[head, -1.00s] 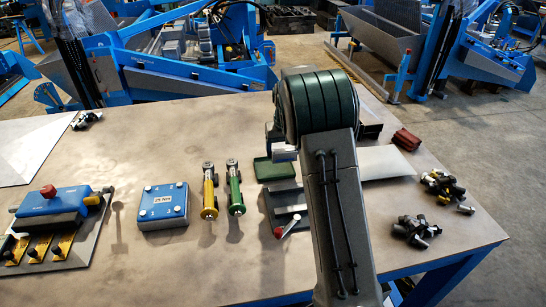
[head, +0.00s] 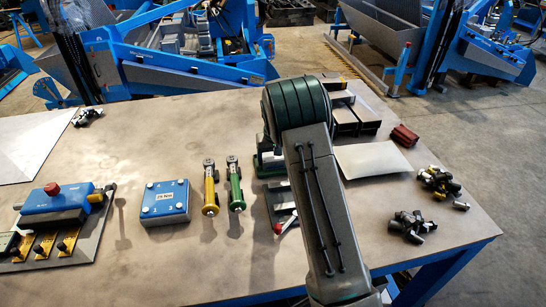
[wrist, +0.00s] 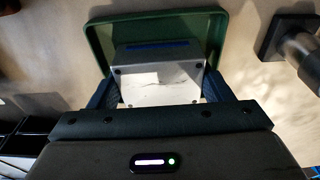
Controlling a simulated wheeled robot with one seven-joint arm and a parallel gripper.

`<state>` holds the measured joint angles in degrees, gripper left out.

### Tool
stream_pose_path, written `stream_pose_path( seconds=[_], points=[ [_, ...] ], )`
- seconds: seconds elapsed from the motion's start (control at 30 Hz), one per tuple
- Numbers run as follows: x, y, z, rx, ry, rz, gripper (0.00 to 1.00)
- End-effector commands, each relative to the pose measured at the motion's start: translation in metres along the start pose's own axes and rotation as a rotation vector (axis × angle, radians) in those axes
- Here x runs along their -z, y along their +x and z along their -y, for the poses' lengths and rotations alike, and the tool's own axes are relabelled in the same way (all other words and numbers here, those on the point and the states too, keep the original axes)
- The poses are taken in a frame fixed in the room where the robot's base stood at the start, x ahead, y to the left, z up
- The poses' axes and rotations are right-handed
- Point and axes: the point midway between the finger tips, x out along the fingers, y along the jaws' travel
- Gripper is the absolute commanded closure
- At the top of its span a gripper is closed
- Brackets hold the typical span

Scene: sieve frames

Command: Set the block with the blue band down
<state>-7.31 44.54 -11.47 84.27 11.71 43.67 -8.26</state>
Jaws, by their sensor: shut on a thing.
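The block with the blue band (wrist: 160,82) is pale silver-grey, with the blue band along its far edge in the wrist view. My gripper (wrist: 165,92) is shut on it, one dark finger on each side. The block is over the inside of a shallow green tray (wrist: 96,42). I cannot tell whether its underside touches the tray floor. In the head view my arm hides most of the gripper, the block and part of the tray.
Dark open boxes (head: 345,120) stand behind my arm, with a dark red block (head: 404,136) to their right. A grey plate (head: 372,160) lies in front of them. Yellow (head: 210,190) and green (head: 235,188) tools lie left of the tray, beside a blue box (head: 165,202).

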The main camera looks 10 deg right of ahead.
Motion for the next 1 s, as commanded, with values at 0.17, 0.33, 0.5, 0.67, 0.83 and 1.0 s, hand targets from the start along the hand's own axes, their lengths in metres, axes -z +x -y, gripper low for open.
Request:
stream_pose_path(
  seconds=[0.17, 0.33, 0.5, 0.67, 0.83, 1.0],
  points=[
    [0.000, 0.001, 0.000, 0.000, 0.000, 0.000, 0.18],
    [0.000, 0.001, 0.000, 0.000, 0.000, 0.000, 0.18],
    [0.001, -0.009, 0.000, 0.000, 0.000, -0.004, 0.18],
    [0.001, -0.038, -0.001, 0.000, 0.000, -0.006, 0.18],
    [0.001, -0.076, -0.001, 0.000, 0.000, -0.006, 0.18],
    [0.001, -0.105, 0.000, 0.000, 0.000, -0.003, 0.18]
  ],
)
